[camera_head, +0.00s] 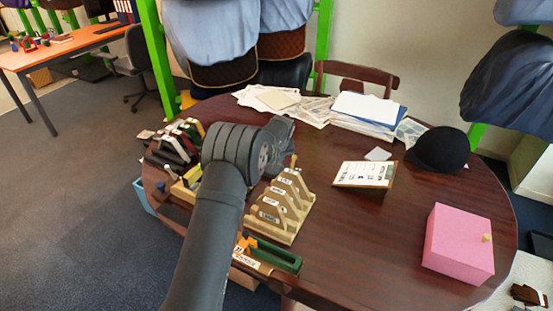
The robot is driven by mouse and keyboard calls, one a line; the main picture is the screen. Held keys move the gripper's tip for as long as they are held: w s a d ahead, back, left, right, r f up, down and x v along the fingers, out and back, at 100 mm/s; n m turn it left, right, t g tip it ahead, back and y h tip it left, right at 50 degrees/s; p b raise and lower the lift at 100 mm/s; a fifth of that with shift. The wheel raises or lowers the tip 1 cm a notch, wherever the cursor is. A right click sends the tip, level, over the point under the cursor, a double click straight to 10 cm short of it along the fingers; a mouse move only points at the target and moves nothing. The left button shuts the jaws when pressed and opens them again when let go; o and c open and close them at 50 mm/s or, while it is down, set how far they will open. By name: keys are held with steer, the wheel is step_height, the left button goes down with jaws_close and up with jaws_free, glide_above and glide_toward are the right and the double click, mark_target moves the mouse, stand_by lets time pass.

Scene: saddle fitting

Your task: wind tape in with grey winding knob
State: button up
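My arm reaches up from the bottom of the head view, and its dark wrist covers the left-middle of the table. My gripper (282,148) is at the far end of the wrist, mostly hidden by it, above the table behind the wooden stepped block. Its fingers cannot be made out, nor whether it holds anything. I cannot pick out a tape or a grey winding knob. A small orange object (246,243) sits at the table's front edge beside a green tray (277,257), partly behind my arm; I cannot tell what it is.
The wooden stepped block (284,207) with labels stands right of my arm. A rack of dark pieces (174,144) is at the left. A clipboard (364,175), papers (366,112), black helmet (438,150) and pink box (458,244) occupy the right. The table's (357,245) front middle is clear.

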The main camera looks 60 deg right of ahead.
steer(key=m, duration=0.2)
steer(key=m+g, duration=0.1)
steer(key=m, duration=0.1)
steer(key=shift+w+a+g+h, duration=0.1)
steer(key=shift+w+g+h, duration=0.05)
steer(key=shift+g+h, duration=0.15)
steer(key=m+g, duration=0.1)
steer(key=m, duration=0.3)
steer(key=shift+w, duration=0.15)
steer(key=m+g, duration=0.2)
steer(key=m, duration=0.2)
steer(key=shift+w+m, duration=0.15)
steer(key=shift+m, duration=0.15)
steer(key=shift+w+f+m+g+y, duration=0.1)
steer(key=shift+m+g+y, duration=0.45)
steer(key=shift+m, duration=1.25)
steer(key=o, duration=1)
